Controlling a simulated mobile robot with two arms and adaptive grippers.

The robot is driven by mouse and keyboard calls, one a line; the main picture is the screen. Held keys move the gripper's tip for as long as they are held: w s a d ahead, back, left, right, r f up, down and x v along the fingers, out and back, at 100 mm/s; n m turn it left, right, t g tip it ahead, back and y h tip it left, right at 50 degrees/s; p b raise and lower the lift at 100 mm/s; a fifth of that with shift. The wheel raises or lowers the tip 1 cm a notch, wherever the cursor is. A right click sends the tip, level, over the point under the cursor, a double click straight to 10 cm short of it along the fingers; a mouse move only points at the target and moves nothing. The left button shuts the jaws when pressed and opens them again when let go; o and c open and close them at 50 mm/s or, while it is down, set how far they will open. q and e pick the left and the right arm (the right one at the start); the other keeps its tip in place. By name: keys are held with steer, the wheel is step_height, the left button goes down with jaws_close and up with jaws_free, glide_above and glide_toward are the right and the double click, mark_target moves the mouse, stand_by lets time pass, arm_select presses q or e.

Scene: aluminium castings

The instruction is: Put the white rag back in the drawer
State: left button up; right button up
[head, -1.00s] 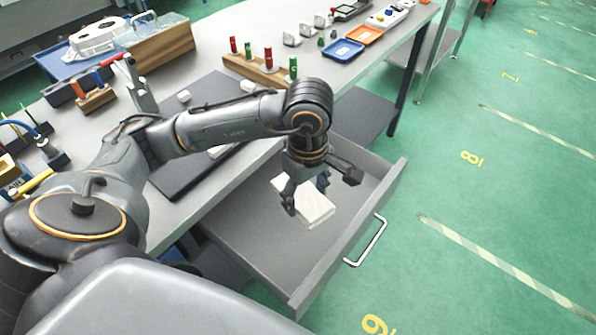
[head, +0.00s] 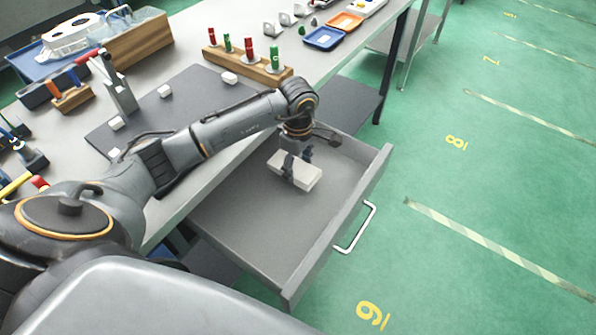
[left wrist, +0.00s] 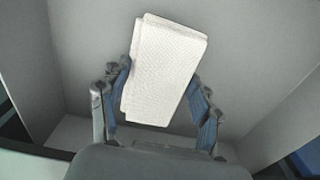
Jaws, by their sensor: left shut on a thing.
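The white rag (head: 306,178) is a folded, textured pad inside the open grey drawer (head: 245,225). In the left wrist view the rag (left wrist: 165,70) stands between the fingers, tilted a little, with the drawer walls around it. My left gripper (head: 298,170) points down into the drawer and is shut on the rag. In the left wrist view the left gripper (left wrist: 160,100) has a finger at each side of the rag. I cannot tell whether the rag touches the drawer floor. My right gripper does not show.
The drawer's handle (head: 357,228) faces the open green floor. On the grey bench lie a dark mat (head: 190,105) with small white blocks, a wooden rack (head: 248,64) with red and green pieces, and blue and orange trays (head: 324,38). The drawer's front part is empty.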

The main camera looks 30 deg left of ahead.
mark_target(298, 166)
arm_select(q)
steer(key=shift+w+a+f, duration=0.1)
steer(key=shift+w+f, duration=0.15)
steer(key=shift+f, duration=0.05)
step_height(298, 166, down, 3)
steer(key=shift+w+p, duration=0.1)
steer(key=shift+p, duration=0.25)
steer(key=shift+a+f, duration=0.1)
steer(key=shift+f, duration=0.1)
steer(key=shift+f+b, duration=0.2)
steer(key=shift+b, duration=0.1)
steer(key=o, duration=1.1)
steer(key=shift+r, duration=0.1)
